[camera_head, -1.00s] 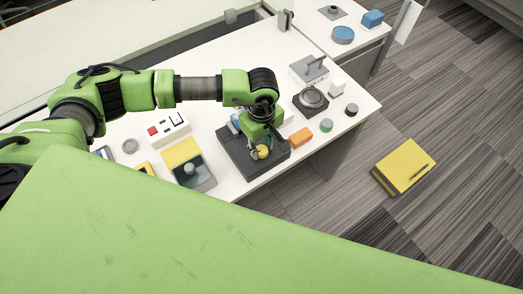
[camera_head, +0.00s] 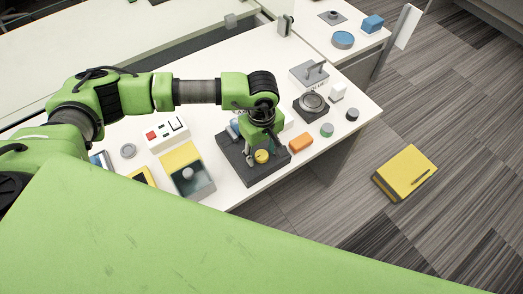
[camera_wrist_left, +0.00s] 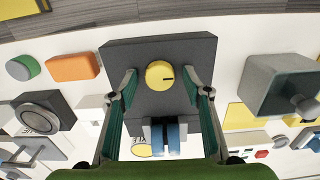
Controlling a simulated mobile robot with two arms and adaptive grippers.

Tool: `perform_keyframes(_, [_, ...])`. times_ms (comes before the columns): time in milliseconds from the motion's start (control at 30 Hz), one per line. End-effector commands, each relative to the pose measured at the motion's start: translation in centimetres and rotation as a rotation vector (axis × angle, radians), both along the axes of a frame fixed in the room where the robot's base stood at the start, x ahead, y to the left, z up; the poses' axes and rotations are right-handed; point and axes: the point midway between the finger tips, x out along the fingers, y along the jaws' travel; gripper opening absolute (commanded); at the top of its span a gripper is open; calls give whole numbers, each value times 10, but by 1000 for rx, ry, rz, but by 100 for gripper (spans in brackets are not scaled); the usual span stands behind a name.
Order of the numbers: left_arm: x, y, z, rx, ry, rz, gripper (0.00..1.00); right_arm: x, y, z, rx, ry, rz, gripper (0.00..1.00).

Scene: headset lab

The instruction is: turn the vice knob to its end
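The yellow round vice knob (camera_wrist_left: 160,74) with a short dark mark pointing right sits on a dark grey block (camera_wrist_left: 118,54). In the head view the knob (camera_head: 261,156) shows under my left gripper (camera_head: 258,152), on the block (camera_head: 235,163). My left gripper (camera_wrist_left: 160,80) is open over the block in the wrist view. One finger stands on each side of the knob, with visible gaps between them and it. Blue jaw-like parts (camera_wrist_left: 165,137) lie beside the knob, between the fingers. My right gripper is not in view.
An orange block (camera_head: 301,142) and a green-topped knob (camera_head: 327,130) stand right of the vice. A box with a lever (camera_head: 190,175) and a white switch panel (camera_head: 167,134) stand to its left. A yellow box (camera_head: 405,172) lies on the floor.

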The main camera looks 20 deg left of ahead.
Motion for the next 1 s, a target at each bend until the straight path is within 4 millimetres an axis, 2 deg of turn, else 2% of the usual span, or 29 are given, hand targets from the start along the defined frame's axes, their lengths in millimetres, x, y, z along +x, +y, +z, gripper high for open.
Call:
perform_keyframes(167, [0,0,2,-1,-1,1,45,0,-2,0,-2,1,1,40])
perform_keyframes(267, [1,-1,12,-3,-3,1,45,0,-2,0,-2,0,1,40])
perform_keyframes(700, [1,0,99,-1,-3,0,45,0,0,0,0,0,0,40])
perform_keyframes(833, [1,0,113,-1,-2,0,45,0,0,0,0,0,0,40])
perform_keyframes(1000, [0,0,120,1,-1,0,45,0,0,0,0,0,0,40])
